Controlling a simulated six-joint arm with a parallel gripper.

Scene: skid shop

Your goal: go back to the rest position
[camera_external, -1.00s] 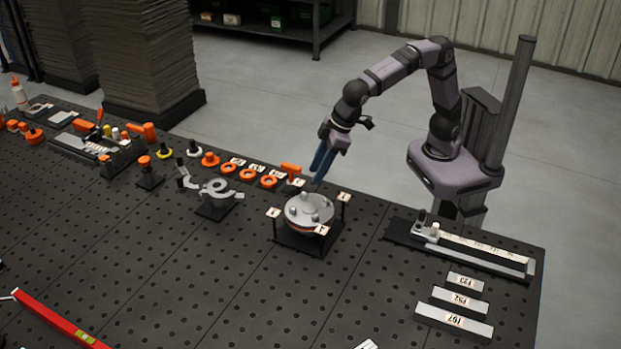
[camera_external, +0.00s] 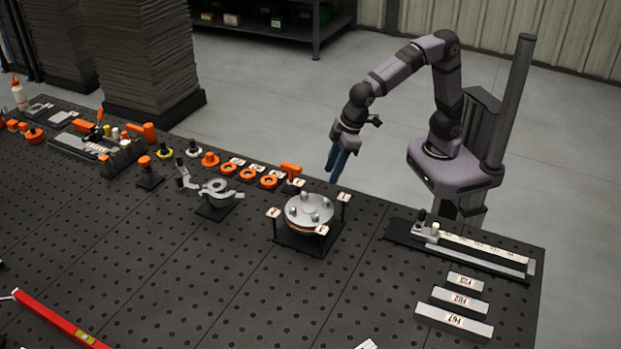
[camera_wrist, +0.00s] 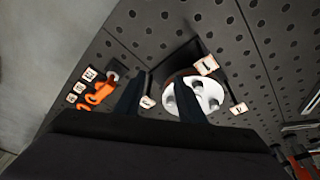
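My gripper (camera_external: 338,163) hangs pointing down just past the table's back edge, with its two blue fingers seen close together. In the wrist view my gripper (camera_wrist: 158,95) shows two dark fingers apart with a gap between them and nothing held. A round silver plate with several upright posts (camera_external: 309,211) sits on a black stand with small labelled tags, in front of and left of the gripper. It also shows in the wrist view, just beyond the right finger (camera_wrist: 205,92).
The perforated black table (camera_external: 260,290) holds a grey clamp fixture (camera_external: 214,192), orange rings (camera_external: 248,174), an orange handled part (camera_external: 290,169), a measuring rail (camera_external: 470,250) and labelled blocks (camera_external: 455,319). A red level (camera_external: 60,322) lies at front left. Open floor lies behind the table.

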